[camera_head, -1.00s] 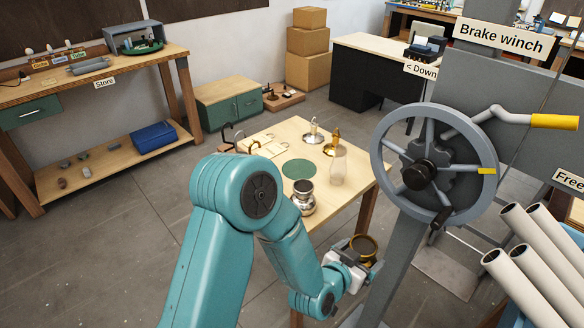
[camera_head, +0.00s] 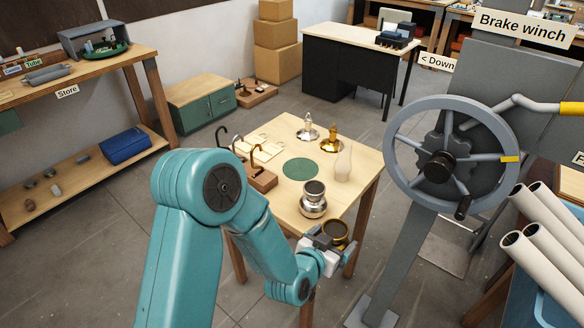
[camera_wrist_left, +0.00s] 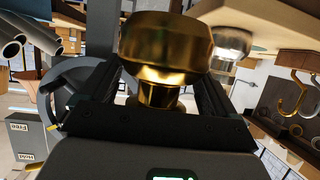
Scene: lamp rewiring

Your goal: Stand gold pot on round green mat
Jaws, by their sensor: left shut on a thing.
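The gold pot (camera_head: 336,233) is held in my left gripper (camera_head: 325,241), just off the table's near right edge. In the left wrist view the gold pot (camera_wrist_left: 160,50) fills the space between the two dark fingers of my left gripper (camera_wrist_left: 155,95), which are shut on it. The round green mat (camera_head: 300,169) lies flat and bare on the small wooden table (camera_head: 268,146). A silver pot (camera_head: 313,200) stands on the table between the mat and my left gripper. My right gripper is not in view.
A clear glass chimney (camera_head: 343,163) stands right of the mat. Silver (camera_head: 308,129) and brass (camera_head: 331,138) lamp parts stand behind it. The brake winch wheel (camera_head: 452,155) rises at the right.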

